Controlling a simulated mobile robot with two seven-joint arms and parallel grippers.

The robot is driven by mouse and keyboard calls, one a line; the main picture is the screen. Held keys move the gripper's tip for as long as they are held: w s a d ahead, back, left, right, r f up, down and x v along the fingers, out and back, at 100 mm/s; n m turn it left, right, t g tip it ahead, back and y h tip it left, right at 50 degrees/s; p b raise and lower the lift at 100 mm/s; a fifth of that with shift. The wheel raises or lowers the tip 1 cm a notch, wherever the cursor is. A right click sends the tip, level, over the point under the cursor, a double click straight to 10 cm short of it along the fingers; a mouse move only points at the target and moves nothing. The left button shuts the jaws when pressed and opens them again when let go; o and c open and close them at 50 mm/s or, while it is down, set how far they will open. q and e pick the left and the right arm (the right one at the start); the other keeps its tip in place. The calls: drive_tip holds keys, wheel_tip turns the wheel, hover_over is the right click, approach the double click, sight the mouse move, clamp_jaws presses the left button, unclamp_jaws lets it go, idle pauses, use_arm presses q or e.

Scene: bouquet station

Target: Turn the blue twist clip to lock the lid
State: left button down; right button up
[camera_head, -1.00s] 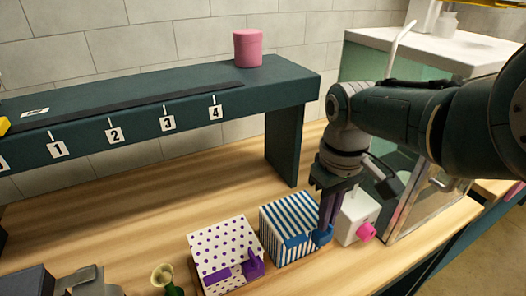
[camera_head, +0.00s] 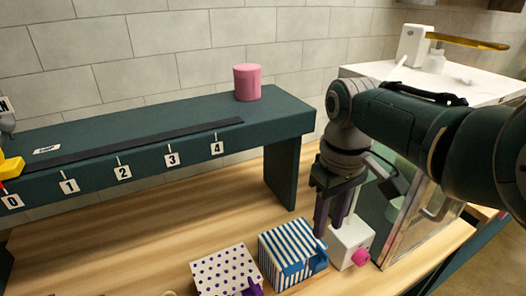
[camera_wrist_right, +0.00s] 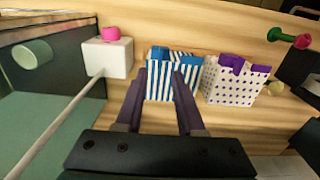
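The blue-and-white striped box (camera_head: 284,246) stands on the wooden worktop and also shows in the wrist view (camera_wrist_right: 158,88). Its blue twist clip (camera_head: 320,262) is at the box's right front edge in the head view. I cannot tell whether the clip is fully turned. My left gripper is not in view.
A purple-dotted white box (camera_head: 222,268) stands left of the striped box; a white block with a pink knob (camera_head: 350,243) stands close right. The dark green numbered shelf (camera_head: 270,105) carries a pink canister (camera_head: 247,82). A glass-sided cabinet (camera_head: 405,215) stands at right.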

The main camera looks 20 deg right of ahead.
wheel_tip(320, 180, up, 3)
drive_tip(key=shift+r+p, duration=0.1)
drive_tip(key=shift+p, duration=0.2)
drive_tip(key=s+f+t+h, duration=0.1)
drive_tip(key=s+f, duration=0.1)
drive_tip(key=s, duration=0.6)
drive_tip(key=s+a+r+n+t+y, duration=0.1)
drive_tip(key=s+a+r, duration=0.2)
drive_tip(key=s, duration=0.3)
drive_tip(key=s+a+r+t, duration=0.1)
drive_tip(key=s+a+r, duration=0.2)
drive_tip(key=s, duration=0.4)
wheel_tip(320, 180, up, 25)
drive_tip(key=p, duration=2.3)
drive_tip(key=shift+a+f+t+p, duration=0.15)
drive_tip(key=shift+t+p, duration=0.15)
drive_tip(key=shift+p, duration=0.1)
drive_tip(key=shift+s, duration=0.1)
